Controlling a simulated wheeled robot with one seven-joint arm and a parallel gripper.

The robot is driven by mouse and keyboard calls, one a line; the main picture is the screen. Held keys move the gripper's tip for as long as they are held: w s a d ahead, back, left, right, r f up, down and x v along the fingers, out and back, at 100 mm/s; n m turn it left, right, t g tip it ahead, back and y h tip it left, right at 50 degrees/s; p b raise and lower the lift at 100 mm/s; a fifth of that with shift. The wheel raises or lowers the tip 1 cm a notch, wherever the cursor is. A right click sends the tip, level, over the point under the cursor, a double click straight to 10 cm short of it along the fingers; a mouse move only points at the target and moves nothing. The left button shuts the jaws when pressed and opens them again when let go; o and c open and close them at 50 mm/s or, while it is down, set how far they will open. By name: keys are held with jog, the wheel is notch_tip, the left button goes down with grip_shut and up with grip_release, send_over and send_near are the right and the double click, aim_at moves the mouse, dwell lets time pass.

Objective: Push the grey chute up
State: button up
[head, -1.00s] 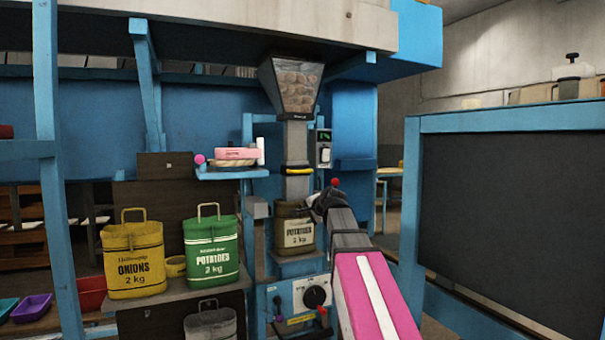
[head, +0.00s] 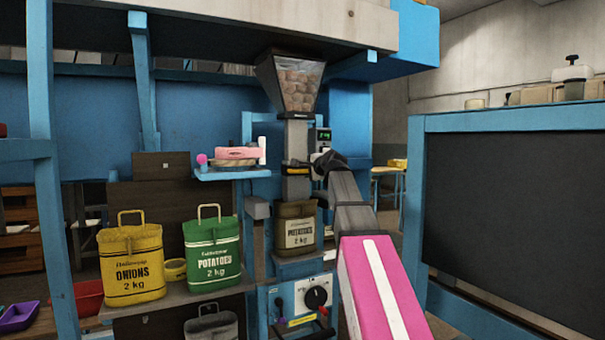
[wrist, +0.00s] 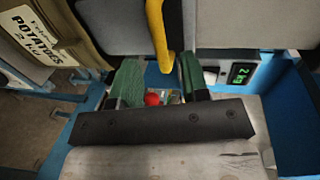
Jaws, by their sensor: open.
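The grey chute (head: 297,140) hangs below the hopper, with a yellow handle (head: 295,170) across its lower sleeve. Its lower end reaches the mouth of an olive-brown potato sack (head: 299,234). My gripper (head: 318,168) is at the right of the chute, level with the yellow handle. In the wrist view my gripper (wrist: 158,76) is open, with green finger pads. The yellow handle (wrist: 156,28) comes down between the fingertips there. Whether the fingers touch it I cannot tell. Grey chute surface (wrist: 222,24) fills the top, and the sack (wrist: 75,25) is at upper left.
A scale display (head: 323,135) is right behind my gripper. A shelf (head: 233,174) with a pink item is left of the chute. Yellow onion (head: 131,265) and green potato (head: 212,253) sacks stand lower left. A dial panel (head: 314,297) is below. A dark board (head: 515,210) stands right.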

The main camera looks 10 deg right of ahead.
aim_at(303, 171)
jog(key=x, duration=0.6)
jog(key=shift+w, duration=0.1)
grip_shut()
